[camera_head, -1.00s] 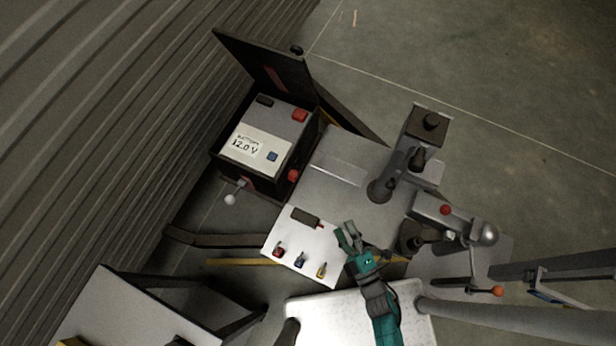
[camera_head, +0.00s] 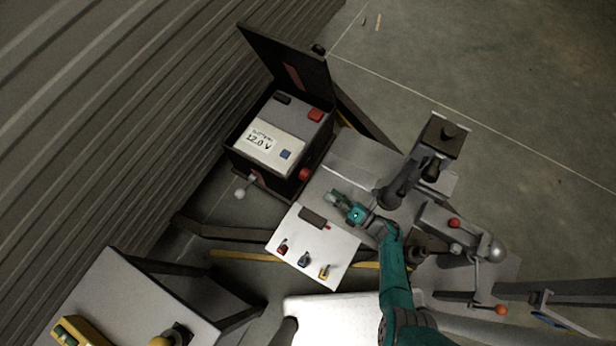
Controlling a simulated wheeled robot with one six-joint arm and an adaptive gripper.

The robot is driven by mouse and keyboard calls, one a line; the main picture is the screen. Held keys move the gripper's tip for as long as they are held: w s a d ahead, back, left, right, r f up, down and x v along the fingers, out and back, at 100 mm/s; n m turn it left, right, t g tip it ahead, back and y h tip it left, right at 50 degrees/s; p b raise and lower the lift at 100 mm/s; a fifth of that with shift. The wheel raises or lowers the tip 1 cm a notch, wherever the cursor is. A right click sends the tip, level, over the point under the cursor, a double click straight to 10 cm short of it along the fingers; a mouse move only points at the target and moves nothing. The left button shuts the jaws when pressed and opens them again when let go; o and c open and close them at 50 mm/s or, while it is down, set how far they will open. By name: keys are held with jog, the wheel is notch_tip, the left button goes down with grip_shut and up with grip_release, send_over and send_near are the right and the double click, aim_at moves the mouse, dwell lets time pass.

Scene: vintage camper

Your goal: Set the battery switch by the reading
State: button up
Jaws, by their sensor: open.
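The battery box (camera_head: 240,150) stands open at upper left, its dark lid (camera_head: 290,65) raised. A battery (camera_head: 290,119) inside has a pale label (camera_head: 265,141) that reads 12.0 V, with a blue square (camera_head: 285,154) on it. A red knob (camera_head: 305,174) sits on the box's right side. A white panel (camera_head: 295,232) below carries a dark bar with a red tip (camera_head: 312,217) and red, blue and yellow-tipped pieces. I cannot tell which part is the battery switch. My teal gripper (camera_head: 334,198) is open and empty, over the grey plate right of the red knob and apart from it.
A jack-like post (camera_head: 437,145) and the coupling with a silver ball end (camera_head: 489,250) stand to the right. A ribbed wall (camera_head: 120,110) bounds the left. Open floor lies upper right.

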aim_at(305, 175)
jog(key=x, duration=1.1)
jog(key=c, duration=1.1)
